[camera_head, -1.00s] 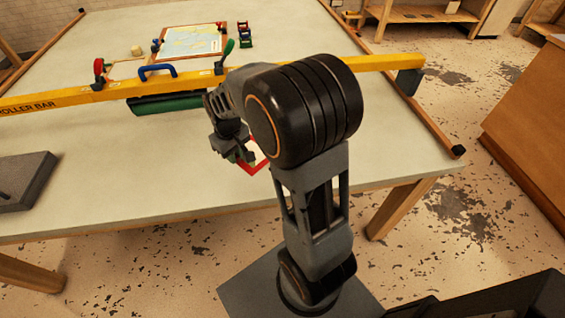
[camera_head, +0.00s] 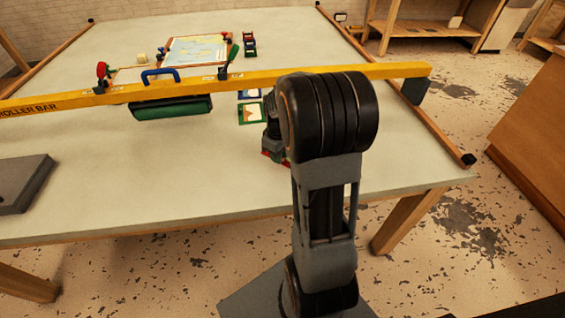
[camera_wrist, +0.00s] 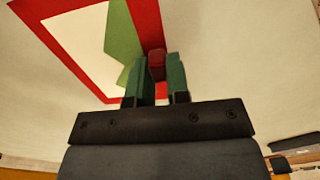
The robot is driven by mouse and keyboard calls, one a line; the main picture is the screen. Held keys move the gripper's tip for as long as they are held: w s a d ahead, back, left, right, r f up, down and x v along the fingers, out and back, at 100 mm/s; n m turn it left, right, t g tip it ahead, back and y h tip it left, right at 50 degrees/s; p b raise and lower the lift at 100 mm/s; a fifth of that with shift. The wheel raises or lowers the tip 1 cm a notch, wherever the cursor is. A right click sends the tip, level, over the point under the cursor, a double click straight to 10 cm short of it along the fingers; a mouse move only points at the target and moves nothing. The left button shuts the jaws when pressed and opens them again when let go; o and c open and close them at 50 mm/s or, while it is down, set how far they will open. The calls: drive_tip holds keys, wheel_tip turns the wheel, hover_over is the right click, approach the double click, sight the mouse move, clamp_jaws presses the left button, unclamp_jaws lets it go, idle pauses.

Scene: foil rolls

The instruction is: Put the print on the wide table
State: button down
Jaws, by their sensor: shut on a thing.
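The red-bordered print (camera_wrist: 150,20), white inside with a green shape, fills the upper left of the wrist view. In the head view only a red bit of it (camera_head: 269,155) shows beside my arm. My gripper (camera_wrist: 156,72) has its green-padded fingers closed on a small red block at the print's edge. In the head view my gripper (camera_head: 270,143) is mostly hidden behind my arm, over the right part of the wide table (camera_head: 130,185). I cannot tell whether the print touches the tabletop.
A yellow roller bar (camera_head: 330,76) spans the table, with a green roller (camera_head: 172,107) below it. Green-framed (camera_head: 251,120) and blue-framed (camera_head: 249,94) prints lie near the bar. A grey block (camera_head: 22,180) is at left. The front middle is clear.

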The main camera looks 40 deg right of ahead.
sight(282, 168)
drive_tip(key=shift+d+f, duration=0.6)
drive_tip(key=shift+f, duration=1.7)
drive_tip(key=shift+f, duration=0.15)
drive_tip(key=c, duration=1.1)
unclamp_jaws()
drive_tip(key=shift+b, duration=0.3)
